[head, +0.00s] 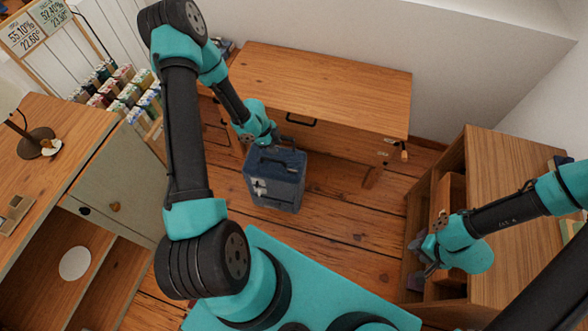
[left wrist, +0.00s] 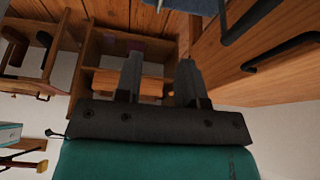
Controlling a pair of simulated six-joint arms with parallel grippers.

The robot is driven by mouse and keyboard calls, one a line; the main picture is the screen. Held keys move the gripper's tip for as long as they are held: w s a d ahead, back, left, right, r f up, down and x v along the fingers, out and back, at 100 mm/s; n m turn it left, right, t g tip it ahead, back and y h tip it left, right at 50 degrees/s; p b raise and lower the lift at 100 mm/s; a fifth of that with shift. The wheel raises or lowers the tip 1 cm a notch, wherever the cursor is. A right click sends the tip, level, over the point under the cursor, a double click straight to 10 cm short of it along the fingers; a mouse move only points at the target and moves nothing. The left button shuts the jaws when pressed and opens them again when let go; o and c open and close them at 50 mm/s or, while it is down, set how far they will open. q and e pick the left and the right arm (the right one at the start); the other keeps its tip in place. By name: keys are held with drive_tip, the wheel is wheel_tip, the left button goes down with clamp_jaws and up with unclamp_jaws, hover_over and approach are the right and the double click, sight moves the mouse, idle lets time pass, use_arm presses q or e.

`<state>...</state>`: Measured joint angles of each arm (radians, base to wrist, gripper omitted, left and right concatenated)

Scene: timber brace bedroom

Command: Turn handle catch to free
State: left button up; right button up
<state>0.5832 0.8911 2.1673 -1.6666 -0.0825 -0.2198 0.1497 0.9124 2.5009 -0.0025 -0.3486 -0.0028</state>
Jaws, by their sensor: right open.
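No part is plainly recognisable as the handle catch. The wooden desk (head: 330,75) has a black drawer handle (head: 293,121), which also shows in the left wrist view (left wrist: 284,52). A small wooden peg (head: 404,155) with pale metal bits sits at the desk's right end. A blue case (head: 275,185) with a dark top handle stands on the floor before the desk. My left gripper (head: 283,141) is just above the case, near the drawer front; the left wrist view shows its fingers apart and empty (left wrist: 158,80). My right gripper (head: 418,256) is open beside the right cabinet.
A wooden cabinet (head: 510,190) with open shelves stands at the right. At the left are a cabinet (head: 110,180) with a lamp (head: 36,142) and a rack of coloured bottles (head: 120,88). Bare floor (head: 345,200) lies between the case and the right cabinet.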

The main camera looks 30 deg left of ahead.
sight(292, 170)
use_arm(q)
drive_tip(key=shift+d+f, duration=0.1)
drive_tip(key=shift+f, duration=0.05)
drive_tip(key=shift+x, duration=8.55)
drive_tip(key=shift+w+d, duration=0.1)
drive_tip(key=shift+c, duration=0.5)
clamp_jaws()
